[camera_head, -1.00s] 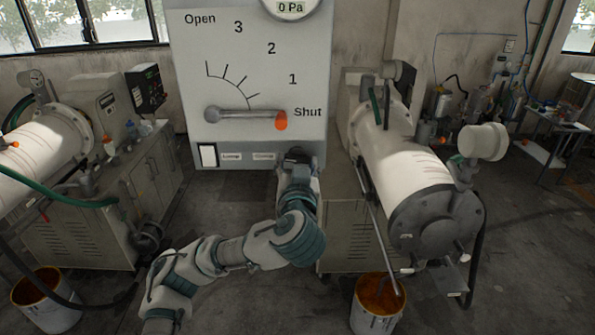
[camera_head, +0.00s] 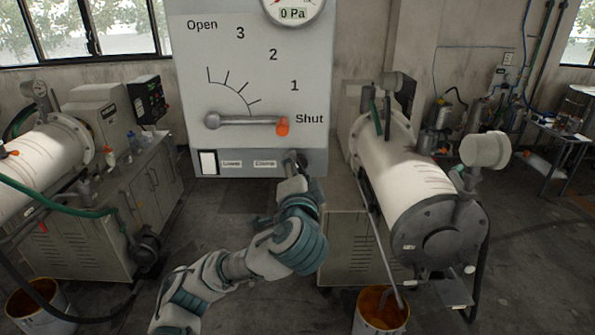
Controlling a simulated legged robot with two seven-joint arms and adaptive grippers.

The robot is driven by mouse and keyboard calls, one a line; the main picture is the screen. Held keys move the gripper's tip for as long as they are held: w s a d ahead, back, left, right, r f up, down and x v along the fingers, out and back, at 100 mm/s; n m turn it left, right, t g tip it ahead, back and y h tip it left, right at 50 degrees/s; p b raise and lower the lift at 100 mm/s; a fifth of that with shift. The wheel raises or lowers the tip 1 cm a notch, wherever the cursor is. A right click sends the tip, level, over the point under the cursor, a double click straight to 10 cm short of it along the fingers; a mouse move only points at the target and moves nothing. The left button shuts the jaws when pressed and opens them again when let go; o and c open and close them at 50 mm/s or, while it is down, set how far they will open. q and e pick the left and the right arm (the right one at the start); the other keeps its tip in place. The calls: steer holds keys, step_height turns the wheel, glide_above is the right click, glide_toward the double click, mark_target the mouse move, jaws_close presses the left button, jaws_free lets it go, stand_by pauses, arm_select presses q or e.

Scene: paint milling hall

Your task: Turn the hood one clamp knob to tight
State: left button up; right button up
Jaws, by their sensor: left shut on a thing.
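A grey panel (camera_head: 200,80) hangs ahead, with a dial marked Open, 3, 2, 1 and Shut. Its lever (camera_head: 248,120) lies level, with the orange end (camera_head: 283,126) at Shut. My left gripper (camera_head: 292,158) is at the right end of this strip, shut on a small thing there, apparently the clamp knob. The fingers and wrist hide the knob, so its setting cannot be seen. My right gripper is out of view.
A round gauge (camera_head: 292,10) reading 0 Pa tops the panel. White mill cylinders stand at the left (camera_head: 45,150) and right (camera_head: 395,165). A paint bucket (camera_head: 381,318) stands low at the right, another (camera_head: 40,310) at the left. Open floor lies below the panel.

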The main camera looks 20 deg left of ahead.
arm_select(q)
steer(key=m, duration=0.4)
steer(key=shift+f+p, duration=0.1)
steer(key=shift+p, duration=0.3)
steer(key=shift+m, duration=0.6)
steer(key=shift+f, duration=0.2)
steer(key=o, duration=1.2)
steer(key=shift+c, duration=0.2)
steer(key=shift+d+r, duration=0.1)
steer(key=shift+r, duration=0.05)
